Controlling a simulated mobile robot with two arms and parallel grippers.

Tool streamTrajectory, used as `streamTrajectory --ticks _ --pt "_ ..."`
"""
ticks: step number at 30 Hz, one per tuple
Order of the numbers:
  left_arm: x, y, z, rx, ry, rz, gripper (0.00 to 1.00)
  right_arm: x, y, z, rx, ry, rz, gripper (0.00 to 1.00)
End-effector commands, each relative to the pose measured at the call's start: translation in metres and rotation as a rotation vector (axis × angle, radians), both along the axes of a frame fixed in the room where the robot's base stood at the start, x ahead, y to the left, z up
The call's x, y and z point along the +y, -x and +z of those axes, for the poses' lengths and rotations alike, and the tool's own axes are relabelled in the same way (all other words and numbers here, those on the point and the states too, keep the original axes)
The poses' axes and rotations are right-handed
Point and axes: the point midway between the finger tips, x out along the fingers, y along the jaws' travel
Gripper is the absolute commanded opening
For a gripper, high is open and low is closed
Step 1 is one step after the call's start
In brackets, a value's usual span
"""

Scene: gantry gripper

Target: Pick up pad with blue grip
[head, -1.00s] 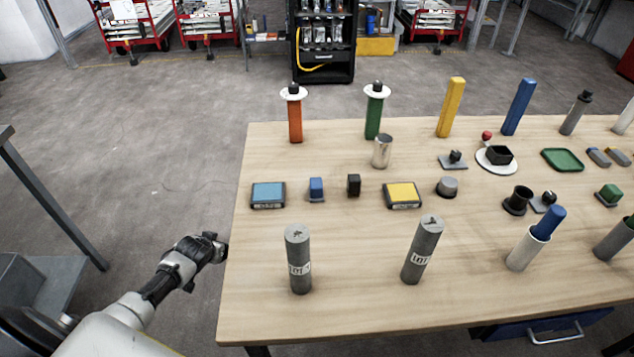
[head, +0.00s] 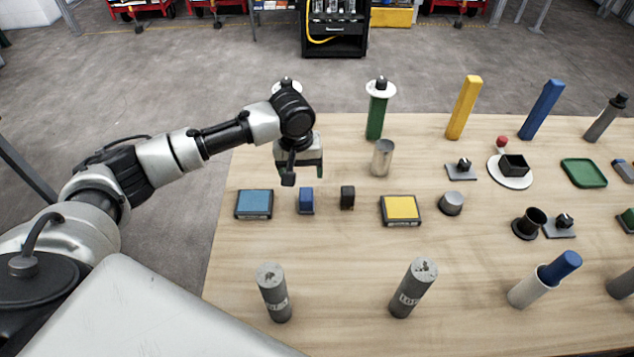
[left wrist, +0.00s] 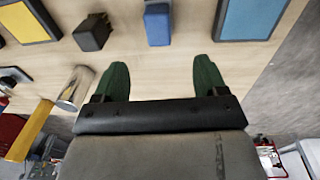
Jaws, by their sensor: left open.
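The pad with the blue grip (head: 306,201), a small blue block on a grey base, stands on the table between the light-blue framed pad and a black block. In the left wrist view its blue grip (left wrist: 158,24) is at the top centre, beyond the fingertips and roughly in line with the gap between them. My left gripper (head: 304,172) hangs above the table just behind it. It is open and empty, with its two green fingers (left wrist: 160,80) apart in the left wrist view. My right gripper is not in view.
The light-blue framed pad (head: 254,204) lies to the left and the black block (head: 347,197) to the right. A yellow framed pad (head: 401,209), a metal cup (head: 382,158) and a green post (head: 377,115) stand farther right. Two grey cylinders (head: 274,293) (head: 411,288) stand in front.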

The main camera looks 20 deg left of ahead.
Motion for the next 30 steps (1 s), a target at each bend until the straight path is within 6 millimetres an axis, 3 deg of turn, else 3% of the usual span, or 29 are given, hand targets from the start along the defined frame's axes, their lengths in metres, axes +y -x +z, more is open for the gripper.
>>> streamTrajectory --ticks 6,16,30 --pt "-0.009 0.017 -0.013 0.098 -0.038 0.010 0.72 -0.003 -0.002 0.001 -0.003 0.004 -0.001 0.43" --pt "-0.009 0.016 -0.056 0.095 -0.036 0.009 0.72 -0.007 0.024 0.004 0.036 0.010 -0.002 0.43" --pt "-0.009 0.007 -0.108 0.093 -0.036 0.009 0.72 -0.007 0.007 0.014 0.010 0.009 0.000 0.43"
